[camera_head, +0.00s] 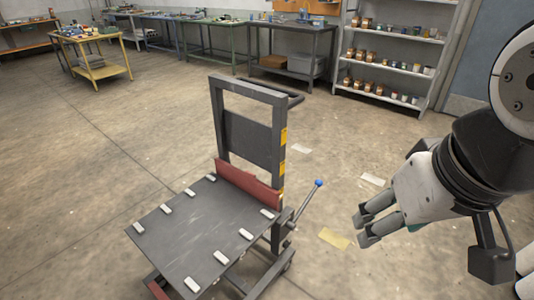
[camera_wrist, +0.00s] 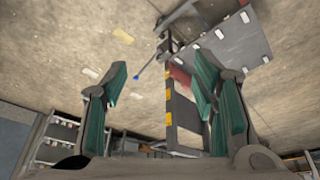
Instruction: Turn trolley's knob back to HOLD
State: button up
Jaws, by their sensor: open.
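The trolley (camera_head: 248,139) stands on the floor in the middle of the head view, with a dark upright frame and a flat platform (camera_head: 190,232). A metal lever (camera_head: 305,206) rises from its right side, tilted up and to the right, ending in a blue knob (camera_head: 319,183). My gripper (camera_head: 363,227) is open and empty, to the right of the knob and apart from it. In the wrist view, the blue knob (camera_wrist: 137,77) shows between the open fingers (camera_wrist: 160,72), nearer the left one. No HOLD marking is readable.
White pads line the platform edges, and a red plate (camera_head: 248,186) stands at its back. A yellow sheet (camera_head: 334,238) lies on the floor beside the trolley. Shelves with jars (camera_head: 393,64) and workbenches (camera_head: 214,38) stand far back. The floor around the trolley is mostly clear.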

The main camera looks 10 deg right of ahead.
jog(key=w+a+f+m+g+y+b, duration=0.1)
jog(key=w+f+m+g+y+b, duration=0.25)
jog(key=w+f+b, duration=0.9)
jog(key=w+d+f+m+g+y+b, duration=0.1)
jog(key=w+f+m+y+b, duration=0.15)
jog(key=w+f, duration=0.85)
jog(key=w+d+f+m+y+b, duration=0.2)
jog(key=w+f+m+y, duration=0.15)
jog(key=w+f, duration=0.7)
jog(key=w+d+f+m+t+y+b, duration=0.1)
jog(key=w+d+f+m+b, duration=0.15)
jog(key=f, duration=0.65)
jog(key=w+d+f+m+t+y+b, duration=0.1)
jog(key=w+f+m+t+y+b, duration=0.15)
jog(key=f, duration=0.65)
jog(key=w+d+f+m+t+y+b, duration=0.1)
jog(key=w+f+m+b, duration=0.25)
jog(key=f, duration=0.55)
jog(key=m+t+h+b, duration=0.1)
jog(key=m+t+b, duration=0.8)
jog(key=b, duration=0.1)
send_near(287, 245)
jog(key=x, duration=0.7)
jog(key=shift+f, duration=0.1)
jog(key=shift+c, duration=0.6)
jog(key=c, duration=1)
